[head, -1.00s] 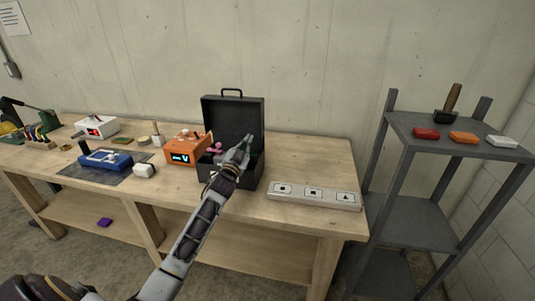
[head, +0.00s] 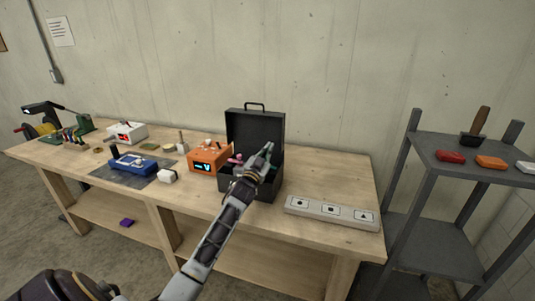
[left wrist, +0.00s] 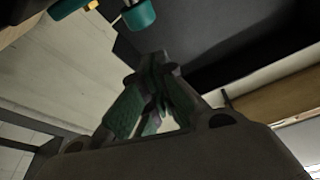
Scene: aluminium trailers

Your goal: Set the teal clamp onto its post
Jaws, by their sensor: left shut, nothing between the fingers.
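My left gripper (head: 268,150) is at the open black toolbox (head: 256,185) on the workbench, its tips in front of the raised lid. In the left wrist view my left gripper (left wrist: 158,75) is shut with nothing between its green-padded fingers. A teal rounded piece (left wrist: 138,14), perhaps part of the teal clamp, shows at the top edge of that view, apart from the fingers. Most of it is cut off. In the head view I cannot make out the clamp or tell which thing is its post; my arm covers part of the toolbox. My right gripper is not in view.
An orange meter (head: 208,158) stands left of the toolbox, with a pink item (head: 236,158) between them. A grey strip with three symbols (head: 331,211) lies at right. A blue device (head: 132,163) and white box (head: 127,132) are farther left. A grey shelf (head: 455,150) stands right.

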